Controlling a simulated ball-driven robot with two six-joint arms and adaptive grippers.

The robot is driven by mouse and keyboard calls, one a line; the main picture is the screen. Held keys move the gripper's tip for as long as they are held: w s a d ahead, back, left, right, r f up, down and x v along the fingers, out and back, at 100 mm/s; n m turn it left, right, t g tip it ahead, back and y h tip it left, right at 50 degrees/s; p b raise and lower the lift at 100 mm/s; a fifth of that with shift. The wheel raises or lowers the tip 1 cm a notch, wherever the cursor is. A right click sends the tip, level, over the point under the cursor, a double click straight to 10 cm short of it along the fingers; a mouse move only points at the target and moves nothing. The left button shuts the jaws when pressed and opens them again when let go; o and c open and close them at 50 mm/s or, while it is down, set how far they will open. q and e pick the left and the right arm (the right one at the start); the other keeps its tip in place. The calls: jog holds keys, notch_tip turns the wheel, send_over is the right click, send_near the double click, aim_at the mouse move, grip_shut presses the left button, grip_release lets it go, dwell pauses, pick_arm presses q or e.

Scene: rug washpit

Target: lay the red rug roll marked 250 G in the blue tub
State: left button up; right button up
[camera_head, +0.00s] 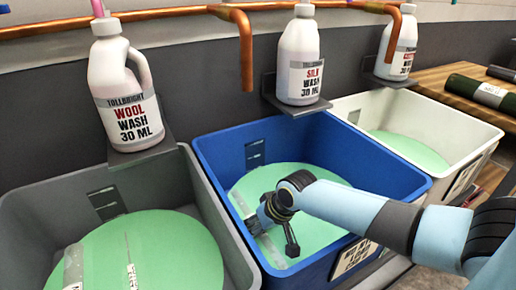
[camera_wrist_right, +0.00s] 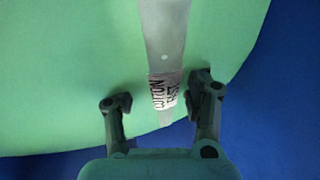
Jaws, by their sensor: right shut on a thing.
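The blue tub (camera_head: 375,172) stands in the middle of the head view, with a flat pale green surface inside. My right gripper (camera_head: 274,232) reaches down into it from the right, low over the green. In the right wrist view its fingers (camera_wrist_right: 162,98) stand on either side of a narrow grey strip (camera_wrist_right: 163,35) with a white label reading COTTON. It is shut on this strip, though the contact is hard to see. I see no red rug roll marked 250 G. My left gripper is out of view.
A grey tub (camera_head: 225,235) is at left and a white tub (camera_head: 468,135) at right. Bottles of WOOL wash (camera_head: 122,85), SILK wash (camera_head: 298,55) and a third (camera_head: 398,45) stand on shelves behind. A dark green roll (camera_head: 465,85) lies on the wooden bench (camera_head: 435,75).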

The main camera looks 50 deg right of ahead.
jog(key=shift+f, duration=0.15)
jog(key=o, duration=1.5)
jog(key=shift+c, duration=0.2)
jog(key=a+v, duration=0.1)
jog(key=v, duration=1.1)
jog(key=shift+d, duration=0.45)
jog(key=shift+w, duration=0.1)
